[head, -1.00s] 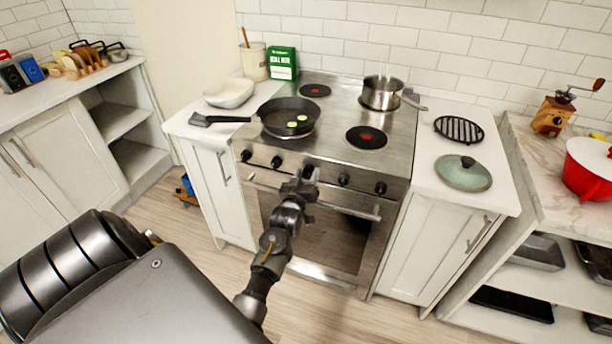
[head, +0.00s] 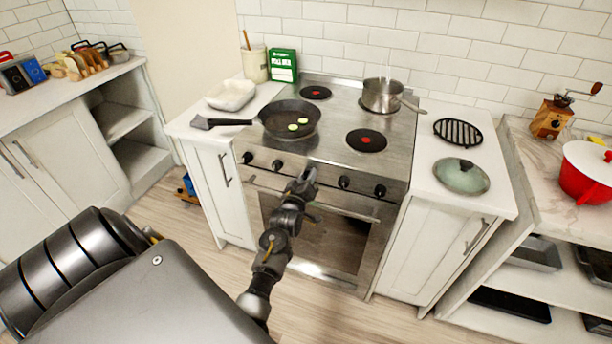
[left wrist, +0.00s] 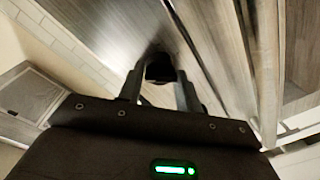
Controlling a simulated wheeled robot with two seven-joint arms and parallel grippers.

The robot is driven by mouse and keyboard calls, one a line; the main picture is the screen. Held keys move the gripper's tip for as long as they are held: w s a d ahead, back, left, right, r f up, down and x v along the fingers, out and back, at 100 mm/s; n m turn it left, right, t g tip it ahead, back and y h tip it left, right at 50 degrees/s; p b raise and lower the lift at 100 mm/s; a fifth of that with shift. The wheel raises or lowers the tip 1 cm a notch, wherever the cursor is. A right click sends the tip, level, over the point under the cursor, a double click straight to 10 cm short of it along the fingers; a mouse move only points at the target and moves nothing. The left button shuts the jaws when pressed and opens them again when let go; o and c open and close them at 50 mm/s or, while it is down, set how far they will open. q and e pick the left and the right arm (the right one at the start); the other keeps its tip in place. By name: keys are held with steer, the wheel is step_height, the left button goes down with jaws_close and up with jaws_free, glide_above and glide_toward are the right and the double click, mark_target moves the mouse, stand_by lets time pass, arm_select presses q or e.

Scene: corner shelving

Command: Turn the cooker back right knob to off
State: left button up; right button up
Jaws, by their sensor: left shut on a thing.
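The cooker (head: 340,125) stands in the middle of the head view, with a row of dark knobs on its front panel. Two knobs (head: 277,163) show left of my left gripper (head: 306,175), and two more (head: 344,182) show right of it. The gripper is at the middle of the panel and hides what is directly behind it. In the left wrist view its fingers (left wrist: 160,75) are closed around a dark knob (left wrist: 161,66) against the steel panel. I cannot read the knob's marking or setting. My right gripper is not in view.
A saucepan (head: 382,97) stands on the back right burner and a frying pan (head: 290,118) on the front left one. The oven handle (head: 340,209) runs just below the knobs. A glass lid (head: 461,176) and black trivet (head: 458,132) lie on the right counter.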

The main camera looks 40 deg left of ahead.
arm_select(q)
steer(key=shift+n+h+p, duration=0.3)
steer(key=shift+n+p, duration=1.15)
steer(key=shift+n, duration=2.05)
steer(key=o, duration=0.9)
steer(key=shift+o, duration=0.2)
